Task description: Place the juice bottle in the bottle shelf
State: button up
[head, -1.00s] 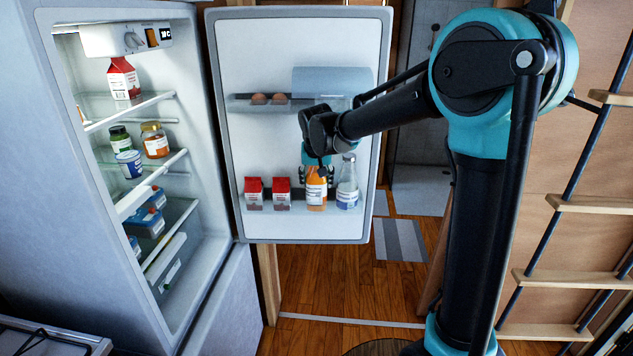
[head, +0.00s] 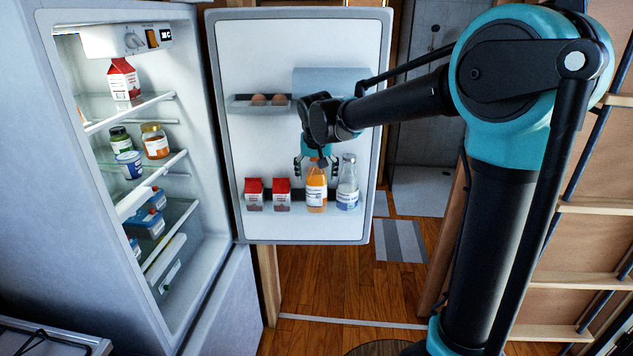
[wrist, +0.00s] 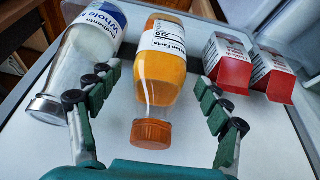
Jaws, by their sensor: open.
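The juice bottle (head: 316,189) is orange with a white label and stands upright in the lower shelf of the open fridge door, the bottle shelf (head: 300,222). In the wrist view the bottle (wrist: 164,75) has an orange cap and lies between the spread fingers, with gaps on both sides. My gripper (head: 317,172) is open above the bottle, fingers pointing down around its top. The gripper also shows in the wrist view (wrist: 158,120). The bottle's cap is hidden by the gripper in the head view.
A milk bottle (head: 347,184) stands just right of the juice. Two red cartons (head: 254,194) stand to its left. Eggs (head: 268,100) sit in the door rack above. The fridge interior (head: 140,170) holds jars, tubs and a carton. Open floor (head: 320,280) lies below the door.

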jog(key=v, duration=0.8)
jog(key=s+d+f, duration=0.5)
jog(key=d+f, duration=0.2)
jog(key=d, duration=0.2)
jog(key=s+d+f, duration=0.4)
jog(key=d+f, duration=0.3)
jog(key=d, duration=0.2)
jog(key=s+d+f, duration=0.3)
jog(key=s+f, duration=0.2)
jog(key=s, duration=0.2)
jog(key=s+d+f, duration=0.4)
jog(key=s+f, duration=0.1)
jog(key=s, duration=0.1)
jog(key=shift+s+d+f+m, duration=0.2)
jog(key=shift+s+d+m, duration=0.1)
jog(key=shift+s+m, duration=0.1)
